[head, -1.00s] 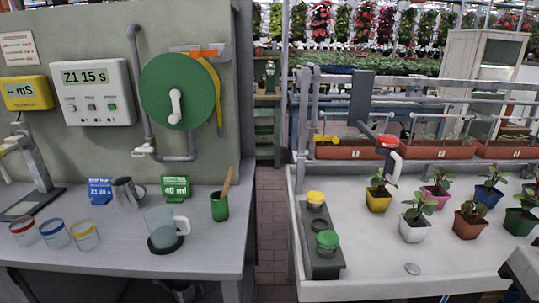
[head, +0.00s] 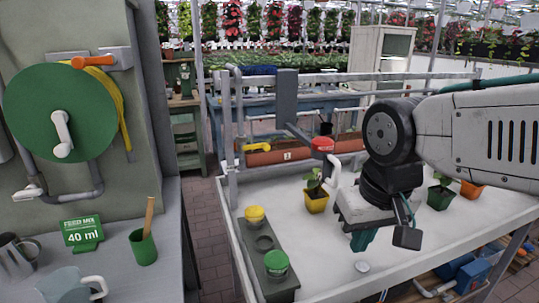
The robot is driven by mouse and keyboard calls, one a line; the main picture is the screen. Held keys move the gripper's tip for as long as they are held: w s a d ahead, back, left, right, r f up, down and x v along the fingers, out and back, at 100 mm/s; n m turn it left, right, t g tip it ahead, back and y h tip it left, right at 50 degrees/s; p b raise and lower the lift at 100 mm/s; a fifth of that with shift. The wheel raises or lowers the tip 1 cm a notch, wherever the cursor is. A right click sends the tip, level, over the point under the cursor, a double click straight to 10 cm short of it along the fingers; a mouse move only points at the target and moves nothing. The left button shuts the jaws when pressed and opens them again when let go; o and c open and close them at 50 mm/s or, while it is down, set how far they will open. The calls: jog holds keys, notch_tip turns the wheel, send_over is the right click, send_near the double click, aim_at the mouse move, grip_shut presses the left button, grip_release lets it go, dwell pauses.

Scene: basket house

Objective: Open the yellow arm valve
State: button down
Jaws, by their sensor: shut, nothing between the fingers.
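The yellow valve lever (head: 257,147) shows in the head view, roughly level, on the grey pipework at the far left end of the white table (head: 322,262). A grey swing arm beside it carries a red-topped nozzle (head: 322,145) with a white handle. My gripper (head: 362,242) hangs over the table at the right of the valve, well apart from it. Its teal fingers are shut and empty, pointing down.
A yellow potted plant (head: 316,200) stands left of my gripper. A grey tray (head: 264,256) with yellow-lidded and green-lidded jars lies along the table's left edge. A brown planter (head: 290,154) is behind. A brick aisle separates the left workbench.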

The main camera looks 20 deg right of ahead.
aim_at(255, 147)
jog(key=w+d+f+m+t, duration=0.1)
jog(key=w+f+m+t, duration=0.35)
jog(key=w, duration=0.65)
jog(key=w+d+f+m+t, duration=0.1)
jog(key=w+f+m+t, duration=0.1)
jog(key=w+f+m, duration=0.65)
jog(key=w+d+f+m+t, duration=0.2)
jog(key=w+m+t, duration=0.15)
jog(key=w, duration=0.85)
jog(key=w+a+r+m+t+y, duration=0.1)
jog(key=w+r+m+t, duration=0.2)
jog(key=w+m, duration=0.3)
jog(key=w+a+r+m+t+y, duration=0.1)
jog(key=w+a+r+m+t, duration=0.1)
jog(key=w+r+m+t, duration=0.2)
jog(key=shift+w+a+r+m+t, duration=0.3)
jog(key=shift+w+r+m, duration=0.65)
jog(key=shift+w, duration=0.7)
jog(key=shift+r, duration=0.1)
